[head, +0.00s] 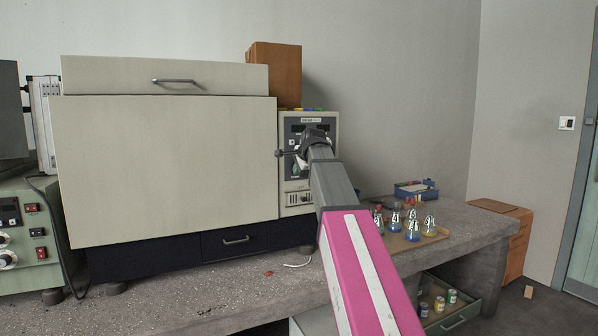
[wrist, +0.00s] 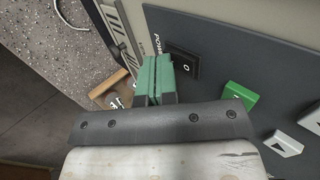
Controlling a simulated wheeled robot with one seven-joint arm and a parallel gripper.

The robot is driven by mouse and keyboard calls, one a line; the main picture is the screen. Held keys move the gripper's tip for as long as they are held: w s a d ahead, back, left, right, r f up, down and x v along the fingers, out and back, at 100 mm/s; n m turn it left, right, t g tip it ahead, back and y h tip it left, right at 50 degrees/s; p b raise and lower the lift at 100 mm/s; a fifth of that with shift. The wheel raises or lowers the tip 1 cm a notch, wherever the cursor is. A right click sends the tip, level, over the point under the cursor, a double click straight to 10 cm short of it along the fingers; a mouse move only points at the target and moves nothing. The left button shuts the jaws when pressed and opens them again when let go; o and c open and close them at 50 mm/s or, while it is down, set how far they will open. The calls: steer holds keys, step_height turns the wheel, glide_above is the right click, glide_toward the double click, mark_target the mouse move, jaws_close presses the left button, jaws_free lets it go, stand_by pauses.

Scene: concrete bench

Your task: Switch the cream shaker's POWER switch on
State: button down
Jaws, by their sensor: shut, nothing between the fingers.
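The cream shaker (head: 165,165) is a large boxy machine on the bench, with a control panel (head: 307,122) at its right side. My arm reaches up to this panel and covers part of it. In the wrist view, the POWER switch (wrist: 183,65) is a black rocker on the dark grey panel, with an "O" mark showing and a partly hidden POWER label beside it. My gripper (wrist: 156,68) has green fingers, shut together and empty. The fingertips are just left of the switch in the wrist view; whether they touch the panel I cannot tell.
A green part (wrist: 237,98) and a white part (wrist: 285,145) stick out of the panel near the switch. Several flasks stand on a tray (head: 436,237) at right on the bench.

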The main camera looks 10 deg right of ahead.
steer(key=shift+w, duration=0.2)
steer(key=shift+r, duration=0.75)
